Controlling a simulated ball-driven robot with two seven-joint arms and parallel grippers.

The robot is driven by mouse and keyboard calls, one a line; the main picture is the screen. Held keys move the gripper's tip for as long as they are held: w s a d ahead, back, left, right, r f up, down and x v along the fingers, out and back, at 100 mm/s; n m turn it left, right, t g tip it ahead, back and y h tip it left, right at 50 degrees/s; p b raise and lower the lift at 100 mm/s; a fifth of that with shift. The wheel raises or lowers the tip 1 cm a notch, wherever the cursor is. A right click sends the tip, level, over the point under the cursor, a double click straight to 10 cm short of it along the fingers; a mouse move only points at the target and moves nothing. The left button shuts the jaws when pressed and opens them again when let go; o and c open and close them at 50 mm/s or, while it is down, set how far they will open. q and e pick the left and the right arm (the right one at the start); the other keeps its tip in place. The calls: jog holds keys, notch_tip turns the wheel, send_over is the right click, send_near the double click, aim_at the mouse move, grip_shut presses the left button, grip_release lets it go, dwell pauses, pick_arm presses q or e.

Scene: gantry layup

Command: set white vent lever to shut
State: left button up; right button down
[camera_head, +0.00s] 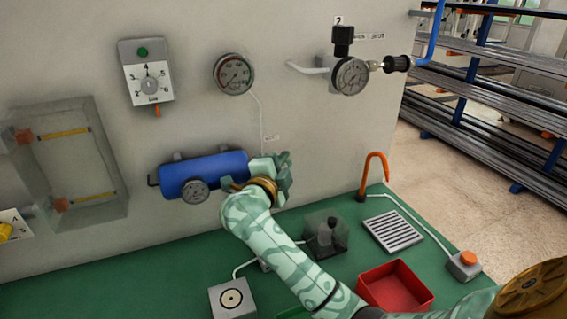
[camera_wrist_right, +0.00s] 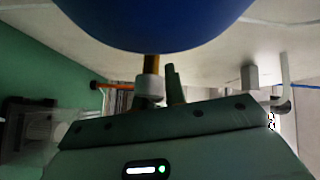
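The blue cylinder (camera_head: 208,172) is mounted level on the pale panel, with a round gauge (camera_head: 195,191) under it. My right gripper (camera_head: 280,175) is at the cylinder's right end and hides what is fitted there. In the right wrist view, the blue cylinder (camera_wrist_right: 150,18) fills the top and a brass stem (camera_wrist_right: 151,66) comes down from it. A small white piece (camera_wrist_right: 149,90), perhaps the vent lever, sits at the stem's lower end. A green finger (camera_wrist_right: 174,84) of my right gripper stands close beside it; whether it touches or grips it is unclear. My left gripper is not in view.
A dial box (camera_head: 148,75), a gauge (camera_head: 233,74) and a regulator gauge (camera_head: 351,76) are on the panel. Below, the green bench holds a clear cover (camera_head: 325,231), a red tray (camera_head: 395,288), a grate (camera_head: 393,231) and an orange hook (camera_head: 375,167).

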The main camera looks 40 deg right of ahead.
pick_arm(q)
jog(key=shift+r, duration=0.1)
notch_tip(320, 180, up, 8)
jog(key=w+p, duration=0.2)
jog(key=p, duration=0.6)
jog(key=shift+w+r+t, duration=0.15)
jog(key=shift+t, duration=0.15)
pick_arm(e)
jog(key=a+r+n+t+y, duration=0.2)
jog(key=n+t, duration=0.5)
jog(key=n, duration=0.3)
jog(key=w+a+r+n+t+y, duration=0.1)
jog(key=a+r+n+t, duration=0.1)
jog(key=n+t, duration=0.5)
jog(key=shift+a+r+n+y, duration=0.25)
jog(key=shift+a+n+y, duration=0.25)
jog(key=shift+n, duration=1.8)
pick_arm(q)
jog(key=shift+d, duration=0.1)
pick_arm(e)
jog(key=shift+w+a+t, duration=0.1)
jog(key=shift+a+t, duration=0.05)
jog(key=shift+t, duration=0.25)
jog(key=c, duration=1.4)
grip_release()
jog(key=shift+r, duration=0.1)
jog(key=shift+c, duration=0.2)
